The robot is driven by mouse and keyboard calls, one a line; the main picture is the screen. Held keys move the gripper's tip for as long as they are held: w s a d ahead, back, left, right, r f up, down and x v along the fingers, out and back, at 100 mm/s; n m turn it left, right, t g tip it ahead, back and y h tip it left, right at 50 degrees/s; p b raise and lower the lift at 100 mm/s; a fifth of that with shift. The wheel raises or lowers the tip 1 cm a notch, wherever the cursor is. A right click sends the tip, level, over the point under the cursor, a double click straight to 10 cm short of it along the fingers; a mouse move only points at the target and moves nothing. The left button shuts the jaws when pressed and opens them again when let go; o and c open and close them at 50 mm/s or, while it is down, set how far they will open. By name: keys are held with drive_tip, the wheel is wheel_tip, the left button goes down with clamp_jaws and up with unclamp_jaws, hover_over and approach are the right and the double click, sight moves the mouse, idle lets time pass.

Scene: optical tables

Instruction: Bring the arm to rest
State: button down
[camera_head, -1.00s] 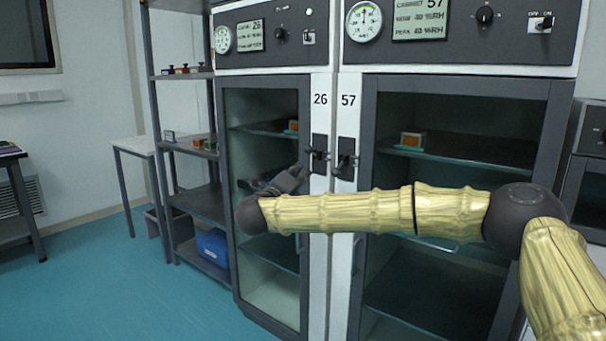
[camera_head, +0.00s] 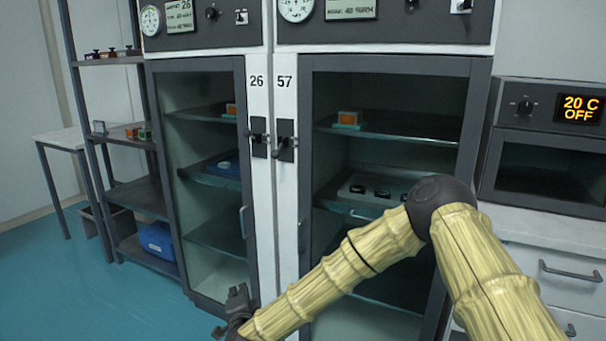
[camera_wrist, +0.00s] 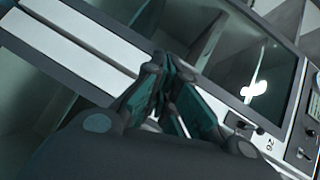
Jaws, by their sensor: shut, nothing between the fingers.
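My arm reaches from the right edge across the front of the cabinets and slopes down to the left in the head view. My gripper (camera_head: 238,302) is at its end, low in front of the door of cabinet 26 (camera_head: 207,265). In the wrist view my gripper (camera_wrist: 165,70) is shut, with its dark fingers together and nothing held. The cabinet fronts lie beyond it. I cannot tell the exact gap between my gripper and the door.
Cabinet 57 (camera_head: 305,200) stands behind my arm, its door shut. An oven (camera_head: 545,150) sits on a drawer unit (camera_head: 550,262) at the right. A shelf rack (camera_head: 135,195) with a blue bin (camera_head: 157,240) stands at the left. The floor (camera_head: 60,295) at front left is clear.

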drive_tip(key=s+d+f+n+g, duration=0.3)
drive_tip(key=s+d+f, duration=0.4)
drive_tip(key=f, duration=0.4)
drive_tip(key=s+d+f+n+g, duration=0.35)
drive_tip(key=s+d+f, duration=0.25)
drive_tip(key=s+f, duration=0.45)
drive_tip(key=s+d+f+n+g+h, duration=0.1)
drive_tip(key=s+d+f+n+g, duration=0.15)
drive_tip(key=s+d+f, duration=0.5)
drive_tip(key=s+d+f+n+g+h, duration=0.1)
drive_tip(key=s+d+f+g, duration=0.15)
drive_tip(key=s+d, duration=0.85)
drive_tip(key=s+d+r+n+g+h, duration=0.2)
drive_tip(key=s+d+g, duration=0.1)
drive_tip(key=s+d, duration=0.75)
wheel_tip(320, 180, up, 21)
drive_tip(key=s+a+p, duration=0.1)
drive_tip(key=s+p, duration=0.1)
drive_tip(key=p, duration=1.9)
drive_tip(key=c, duration=2.2)
unclamp_jaws()
drive_tip(key=shift+a+f+g, duration=0.1)
drive_tip(key=shift+g, duration=0.15)
